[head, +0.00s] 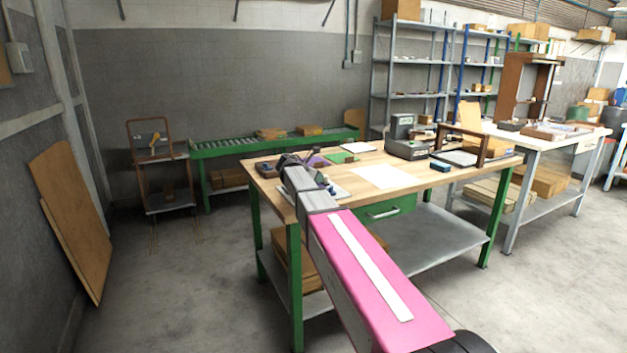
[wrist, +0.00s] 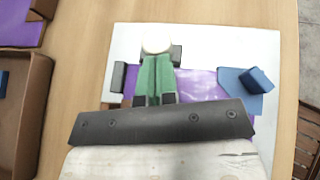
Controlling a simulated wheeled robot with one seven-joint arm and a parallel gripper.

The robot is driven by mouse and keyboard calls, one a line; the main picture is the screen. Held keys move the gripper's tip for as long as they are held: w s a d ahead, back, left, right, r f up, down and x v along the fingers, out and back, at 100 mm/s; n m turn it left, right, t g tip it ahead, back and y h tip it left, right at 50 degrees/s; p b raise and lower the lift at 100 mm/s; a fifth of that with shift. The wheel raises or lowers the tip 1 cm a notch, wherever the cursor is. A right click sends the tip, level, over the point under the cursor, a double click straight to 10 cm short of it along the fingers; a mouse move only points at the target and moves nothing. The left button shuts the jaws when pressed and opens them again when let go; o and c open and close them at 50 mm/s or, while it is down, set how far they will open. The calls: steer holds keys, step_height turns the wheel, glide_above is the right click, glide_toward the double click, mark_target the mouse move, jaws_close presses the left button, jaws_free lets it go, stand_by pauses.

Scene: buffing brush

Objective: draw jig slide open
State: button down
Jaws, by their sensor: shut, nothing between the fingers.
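The jig stands on a white plate (wrist: 220,45) on the wooden bench top. It shows a purple surface (wrist: 202,86), dark blocks at its left (wrist: 118,77) and right, and a round cream knob (wrist: 156,45). My gripper (wrist: 157,62) reaches over it, its two green fingers together and empty, tips right at the knob in the picture. I cannot tell whether they touch it. The fingers and the dark gripper body hide the near part of the jig. In the head view my gripper (head: 297,160) is over the bench's left end and largely covers the jig.
A blue block (wrist: 257,79) lies on the right of the plate. A brown open box (wrist: 22,115) stands left of it. The bench (head: 290,188) also holds a white sheet (head: 382,176) and a grey machine (head: 405,137); bare wood lies between.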

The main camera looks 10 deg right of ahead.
mark_target(326, 176)
steer(key=shift+d, duration=0.1)
steer(key=shift+w+d, duration=0.3)
steer(key=shift+d, duration=0.45)
steer(key=shift+w+d, duration=0.25)
steer(key=shift+d, duration=0.5)
steer(key=shift+s+a, duration=0.35)
steer(key=shift+a, duration=0.05)
steer(key=s+a, duration=0.1)
steer(key=a, duration=0.1)
steer(key=shift+s+a, duration=0.35)
steer(key=v, duration=1)
steer(key=shift+w+a, duration=0.1)
steer(key=shift+a, duration=0.05)
